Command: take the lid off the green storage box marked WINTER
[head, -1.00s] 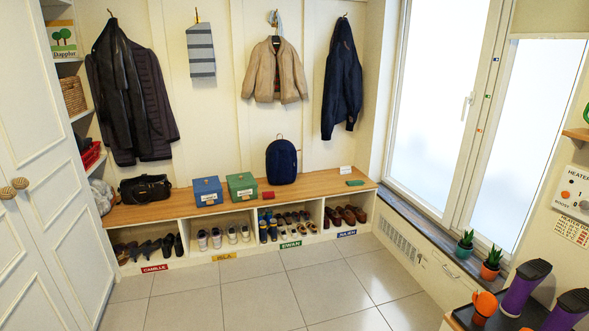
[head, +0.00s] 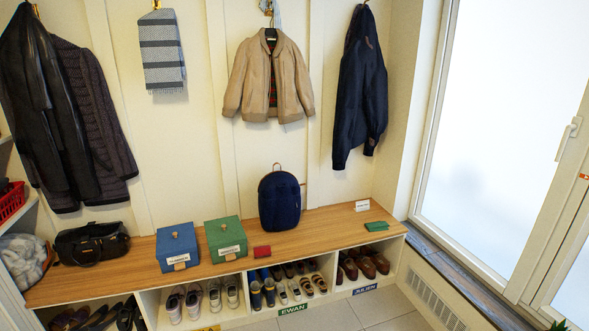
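The green storage box (head: 226,240) stands on the wooden bench top, right of centre-left, with its lid on. The lid has a small knob on top, and a pale label is on the box front, too small to read. A similar blue box (head: 178,249) with a knobbed lid and a pale label stands just to its left, close beside it. My gripper is not in view.
The wooden bench (head: 330,226) holds a black bag (head: 91,244), a small red item (head: 262,252), a navy backpack (head: 279,202) and a flat green item (head: 377,226). Shoes fill the cubbies below. Coats hang above. The tiled floor (head: 340,318) in front is clear.

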